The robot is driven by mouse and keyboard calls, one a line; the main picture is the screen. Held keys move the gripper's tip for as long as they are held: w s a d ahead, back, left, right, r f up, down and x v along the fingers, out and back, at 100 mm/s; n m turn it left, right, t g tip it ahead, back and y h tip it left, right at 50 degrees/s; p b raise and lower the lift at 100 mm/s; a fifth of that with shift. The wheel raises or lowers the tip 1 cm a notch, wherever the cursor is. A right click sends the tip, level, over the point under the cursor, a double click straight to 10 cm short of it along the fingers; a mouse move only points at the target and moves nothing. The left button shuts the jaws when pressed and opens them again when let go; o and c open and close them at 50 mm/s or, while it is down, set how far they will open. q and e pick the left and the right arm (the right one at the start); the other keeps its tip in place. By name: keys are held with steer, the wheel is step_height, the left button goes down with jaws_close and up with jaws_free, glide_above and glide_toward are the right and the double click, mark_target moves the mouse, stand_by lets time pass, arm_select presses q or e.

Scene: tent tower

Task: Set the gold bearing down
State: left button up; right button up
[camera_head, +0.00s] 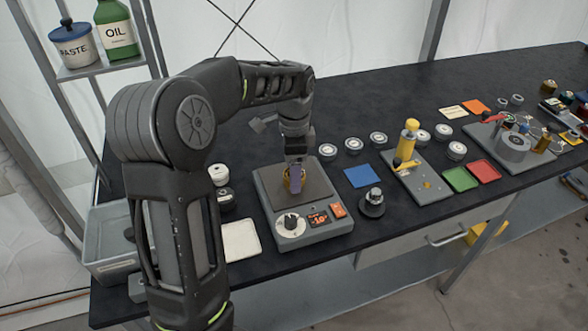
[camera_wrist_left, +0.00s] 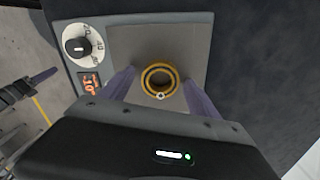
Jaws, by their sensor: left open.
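The gold bearing (camera_wrist_left: 159,80) rests on the grey top plate of a device with a dial and an orange display (camera_head: 301,200). In the head view the gold bearing (camera_head: 287,183) is partly hidden by my left gripper (camera_head: 294,180), which points straight down at it. In the left wrist view my left gripper (camera_wrist_left: 160,90) is open, with one purple finger on each side of the bearing and visible gaps between. The bearing lies flat, its ring opening facing up. My right gripper is in neither view.
A white tile (camera_head: 241,240) lies left of the device. A blue square (camera_head: 361,177), a dark round part (camera_head: 373,203) and several jars stand to the right. A grey fixture (camera_head: 411,180) holds a yellow-handled tool. A grey bin (camera_head: 108,262) sits at the left edge.

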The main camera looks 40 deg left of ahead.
arm_select(q)
steer(key=shift+r, duration=0.5)
step_height(320, 180, up, 11)
steer(key=p, duration=0.2)
steer(key=shift+r, duration=0.2)
